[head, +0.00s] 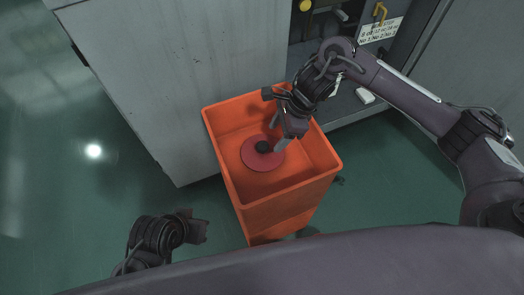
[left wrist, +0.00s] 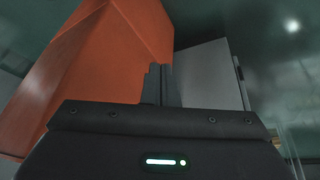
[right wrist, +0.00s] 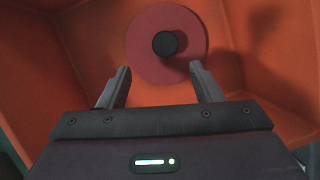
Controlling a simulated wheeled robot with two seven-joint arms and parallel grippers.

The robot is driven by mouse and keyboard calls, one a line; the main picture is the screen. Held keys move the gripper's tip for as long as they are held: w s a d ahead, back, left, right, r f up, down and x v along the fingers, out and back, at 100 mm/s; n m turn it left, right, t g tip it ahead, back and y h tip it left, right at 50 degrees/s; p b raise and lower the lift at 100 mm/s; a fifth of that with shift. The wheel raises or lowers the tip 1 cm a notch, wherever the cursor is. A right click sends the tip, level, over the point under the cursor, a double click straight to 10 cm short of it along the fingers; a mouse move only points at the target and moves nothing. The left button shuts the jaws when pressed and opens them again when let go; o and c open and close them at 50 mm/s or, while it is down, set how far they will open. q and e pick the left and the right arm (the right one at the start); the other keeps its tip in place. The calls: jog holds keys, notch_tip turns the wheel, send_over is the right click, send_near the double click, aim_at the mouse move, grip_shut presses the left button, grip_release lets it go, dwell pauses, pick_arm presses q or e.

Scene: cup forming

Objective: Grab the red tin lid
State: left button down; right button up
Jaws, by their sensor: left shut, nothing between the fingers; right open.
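The red tin lid (head: 251,158) is a flat red disc with a black round knob (head: 263,147) in its middle. It lies inside the orange bin (head: 241,190). In the right wrist view the lid (right wrist: 148,62) is ahead of the fingertips, with its knob (right wrist: 165,44) just beyond the gap between them. My right gripper (head: 278,134) is open and empty, over the bin and above the lid, apart from it. It also shows in the right wrist view (right wrist: 162,82). My left gripper (head: 203,226) is shut and empty, outside the bin at the lower left.
A grey cabinet (head: 180,70) stands behind and left of the bin. An open machine bay with a white label (head: 381,31) and a small white block (head: 365,96) is at the back right. Green floor (head: 60,180) is clear at the left.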

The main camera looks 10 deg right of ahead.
aim_at(265, 145)
jog(key=x, duration=0.4)
jog(key=b+x, duration=0.1)
jog(key=x, duration=0.1)
jog(key=shift+w+a+f, duration=0.15)
jog(key=shift+w+a, duration=0.25)
grip_shut()
